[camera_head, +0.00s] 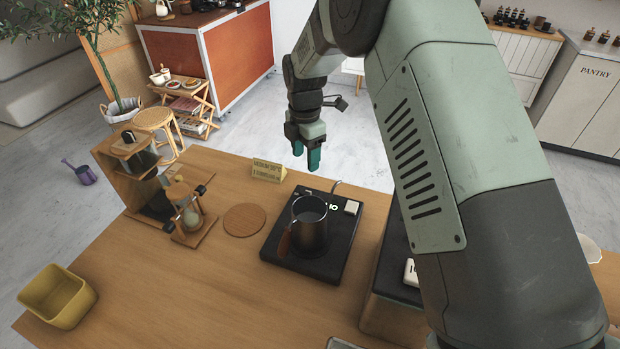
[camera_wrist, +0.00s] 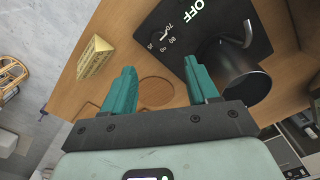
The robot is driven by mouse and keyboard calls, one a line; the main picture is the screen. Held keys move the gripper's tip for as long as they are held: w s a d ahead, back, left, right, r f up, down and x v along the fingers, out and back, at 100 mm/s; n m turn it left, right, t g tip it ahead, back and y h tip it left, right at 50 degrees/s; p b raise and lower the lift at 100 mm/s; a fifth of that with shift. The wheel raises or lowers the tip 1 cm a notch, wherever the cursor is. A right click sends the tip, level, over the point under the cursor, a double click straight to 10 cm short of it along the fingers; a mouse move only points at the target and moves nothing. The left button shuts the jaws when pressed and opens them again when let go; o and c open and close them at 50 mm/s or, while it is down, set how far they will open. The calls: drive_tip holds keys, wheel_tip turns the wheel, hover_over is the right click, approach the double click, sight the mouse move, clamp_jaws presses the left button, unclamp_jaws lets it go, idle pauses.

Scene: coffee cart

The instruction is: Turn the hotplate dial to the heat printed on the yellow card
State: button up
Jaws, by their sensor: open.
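The black hotplate (camera_head: 278,243) lies on the wooden counter with a dark metal pitcher (camera_head: 311,238) on it. My gripper (camera_head: 306,157) is open and empty, above and beyond the hotplate's far edge.
A round cork mat (camera_head: 244,220) lies left of the hotplate. A wooden coffee stand with glassware (camera_head: 190,215) is farther left. A yellow bin (camera_head: 58,296) sits at the front left. My arm covers much of the right side, including part of a dark machine.

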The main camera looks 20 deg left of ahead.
sight(305, 190)
wheel_tip(305, 190, down, 12)
drive_tip(key=shift+a+r, duration=0.15)
drive_tip(key=shift+r, duration=0.1)
idle(0.3)
drive_tip(key=c, duration=1)
drive_tip(key=shift+c, duration=0.2)
